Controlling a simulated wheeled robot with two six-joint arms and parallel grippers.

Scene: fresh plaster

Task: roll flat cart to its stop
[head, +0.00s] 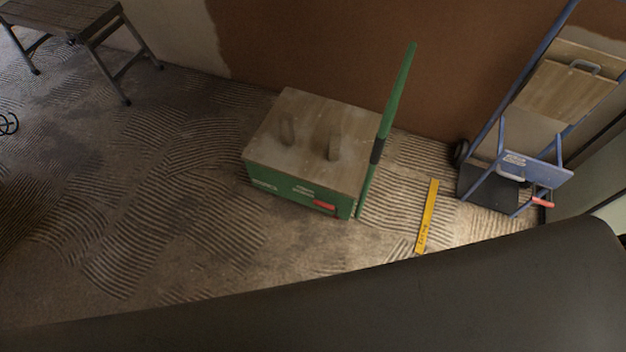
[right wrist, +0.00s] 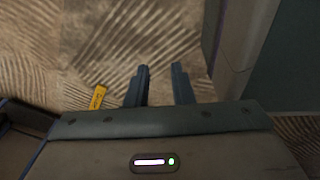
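The flat cart (head: 300,115) stands in the middle of the head view, with a worn wooden deck, green sides and a small red patch low at its front right corner. Its green push handle (head: 395,90) rises at the right end, with a dark grip section. A yellow strip (head: 427,217) with dark lettering lies on the floor right of the cart, apart from it. A yellow strip (right wrist: 98,97) also shows in the right wrist view. My right gripper (right wrist: 160,70) is open and empty over the ridged floor. My left gripper is not in view.
A blue hand truck (head: 516,160) carrying a board (head: 565,90) stands at the right by the wall. A wooden bench (head: 62,17) is at the far left. A brown plaster wall (head: 310,45) runs behind the cart. Ridged floor left of the cart is clear.

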